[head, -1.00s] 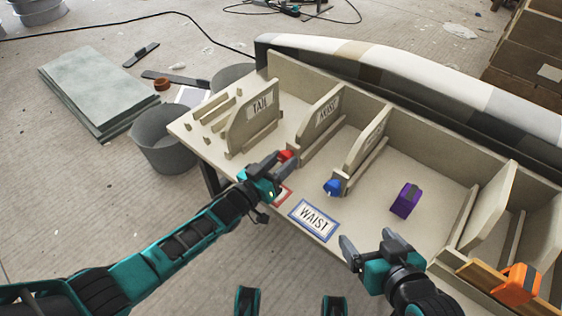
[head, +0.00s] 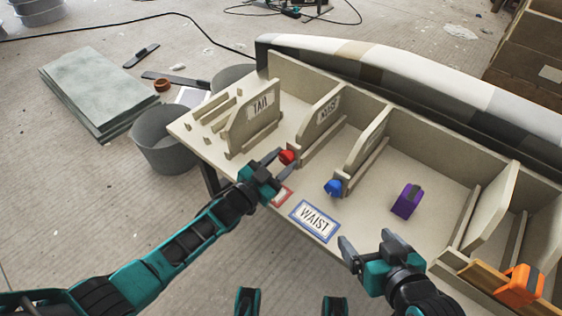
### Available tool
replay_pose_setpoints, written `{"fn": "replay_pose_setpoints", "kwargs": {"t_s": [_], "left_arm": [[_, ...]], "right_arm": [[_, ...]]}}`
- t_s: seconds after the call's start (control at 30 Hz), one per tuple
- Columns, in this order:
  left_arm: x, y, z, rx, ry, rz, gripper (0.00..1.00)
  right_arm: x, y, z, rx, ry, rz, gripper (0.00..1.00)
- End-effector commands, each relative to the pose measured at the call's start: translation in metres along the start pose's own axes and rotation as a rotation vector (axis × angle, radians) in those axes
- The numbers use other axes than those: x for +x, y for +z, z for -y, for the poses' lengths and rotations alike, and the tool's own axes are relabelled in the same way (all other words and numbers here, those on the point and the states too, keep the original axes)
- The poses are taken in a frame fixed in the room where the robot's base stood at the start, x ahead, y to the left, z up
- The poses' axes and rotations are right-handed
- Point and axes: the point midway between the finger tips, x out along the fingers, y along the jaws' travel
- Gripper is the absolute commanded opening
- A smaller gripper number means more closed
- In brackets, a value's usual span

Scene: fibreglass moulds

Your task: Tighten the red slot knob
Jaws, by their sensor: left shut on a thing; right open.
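The red slot knob (head: 287,157) sits at the front end of the second upright board (head: 318,122), which bears a small label. My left gripper (head: 281,161) is at the knob from the front left, its fingertips closed on the knob's near side. The knob's far side shows past the fingers; its slot and shaft cannot be made out.
A blue knob (head: 333,188) sits at the third board's (head: 367,138) front end. A purple block (head: 406,201) lies on the bench. An orange tool (head: 520,285) is at the right. A TAIL board (head: 255,117) stands left. A red-bordered label (head: 282,196) lies near my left gripper.

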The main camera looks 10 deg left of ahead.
Motion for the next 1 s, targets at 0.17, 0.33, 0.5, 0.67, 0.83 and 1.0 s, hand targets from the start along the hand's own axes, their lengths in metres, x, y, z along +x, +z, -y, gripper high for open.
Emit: {"fn": "replay_pose_setpoints", "kwargs": {"t_s": [0.17,0.33,0.5,0.67,0.83,1.0], "left_arm": [[-0.0002,0.0007,0.0001,0.007,-0.001,0.002,0.13],[-0.0002,0.0007,0.0002,0.006,-0.001,0.002,0.13],[-0.0001,0.0006,0.0001,0.005,-0.001,0.002,0.53],[-0.0001,0.0003,0.0001,0.005,-0.001,0.001,0.68],[0.0,0.0001,0.0001,0.005,0.0,0.001,0.69],[-0.0065,-0.0001,0.0003,0.005,0.0,0.003,0.69]], "right_arm": [[0.0002,0.0003,0.0,0.0,0.0,0.001,0.87],[0.0002,0.0004,-0.0001,0.0,0.0,0.001,0.87],[0.0003,0.0004,-0.0003,0.001,0.001,0.001,0.87],[0.0004,0.0003,-0.0005,0.001,0.002,0.001,0.87],[0.0005,0.0002,-0.0008,0.002,0.002,0.001,0.87],[-0.0013,-0.0028,-0.001,0.002,0.003,-0.001,0.87]]}}
